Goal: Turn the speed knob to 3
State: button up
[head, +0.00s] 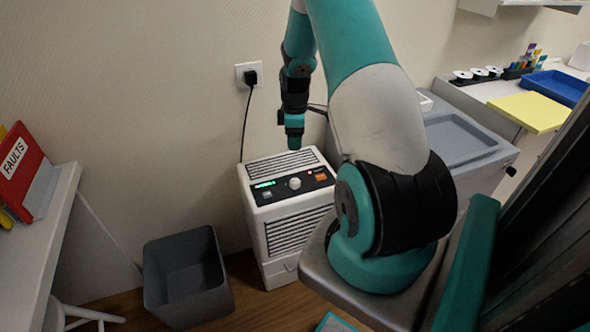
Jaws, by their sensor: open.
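The speed knob (295,183) is a small pale round knob on the black control panel of a white floor unit (290,215) with slatted vents. Its pointer and any numbers are too small to read. A green lit display (264,185) is left of the knob, and an orange button (321,177) and small red light are right of it. My gripper (293,146) points down above the back of the unit's top, apart from the knob. It looks empty and open, though its fingers are small here.
A black plug (250,77) sits in the wall outlet, its cord hanging behind the unit. A grey bin (187,277) stands left of the unit. A white desk with a red FAULTS binder (20,165) is far left. A grey-topped cabinet (455,138) stands right, partly behind my arm.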

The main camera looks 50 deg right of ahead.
aim_at(295, 181)
notch_tip(295, 181, down, 17)
jog(key=shift+f, duration=0.2)
dwell(0.3)
jog(key=c, duration=0.9)
